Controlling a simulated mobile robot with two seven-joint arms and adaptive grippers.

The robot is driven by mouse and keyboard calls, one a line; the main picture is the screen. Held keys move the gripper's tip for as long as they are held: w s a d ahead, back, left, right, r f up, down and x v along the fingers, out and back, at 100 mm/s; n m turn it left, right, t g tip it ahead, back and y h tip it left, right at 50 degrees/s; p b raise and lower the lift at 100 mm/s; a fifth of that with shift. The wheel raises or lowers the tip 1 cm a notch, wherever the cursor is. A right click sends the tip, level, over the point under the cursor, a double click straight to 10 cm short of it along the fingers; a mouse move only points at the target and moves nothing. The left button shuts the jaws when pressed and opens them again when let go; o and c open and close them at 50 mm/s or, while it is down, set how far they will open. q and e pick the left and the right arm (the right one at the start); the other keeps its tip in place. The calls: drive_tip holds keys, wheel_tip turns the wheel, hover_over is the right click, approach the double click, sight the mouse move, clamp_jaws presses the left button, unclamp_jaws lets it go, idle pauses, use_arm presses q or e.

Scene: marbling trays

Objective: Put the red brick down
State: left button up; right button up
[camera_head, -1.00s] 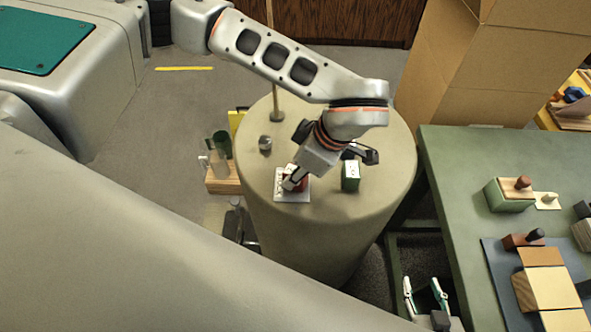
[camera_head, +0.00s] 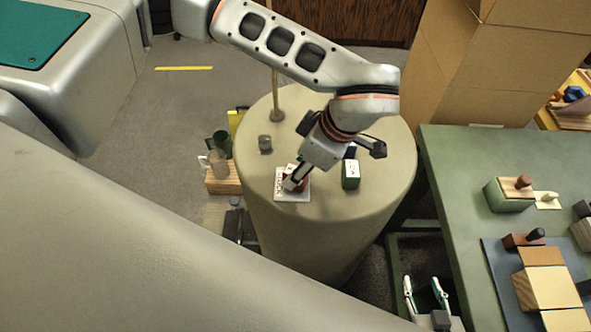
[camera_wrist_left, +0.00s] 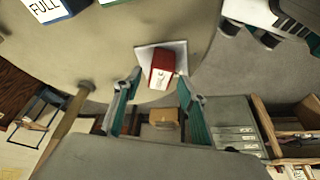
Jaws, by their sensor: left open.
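The red brick (camera_wrist_left: 162,68) rests on a white card (camera_wrist_left: 146,56) on the round table; a light mark shows on its near end. In the head view my left gripper (camera_head: 293,181) partly covers the brick and the card (camera_head: 291,197). In the left wrist view the teal fingers of the left gripper (camera_wrist_left: 159,77) stand open, one on each side of the brick, with gaps between. My right gripper (camera_head: 427,286) is low at the right, away from the brick, its teal fingers apart and nothing visible between them.
A green box (camera_head: 350,177) with a white label stands right of the card. A small grey object (camera_head: 265,143) and an upright rod (camera_head: 276,100) stand at the left and back. The round table's front (camera_head: 325,215) is clear. A green table (camera_head: 455,175) stands right.

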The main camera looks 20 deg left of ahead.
use_arm(q)
drive_tip(key=v, duration=0.9)
drive_tip(key=shift+d+r+b, duration=0.2)
drive_tip(key=shift+r+b, duration=0.1)
drive_tip(key=shift+r, duration=0.05)
drive_tip(key=shift+s, duration=0.1)
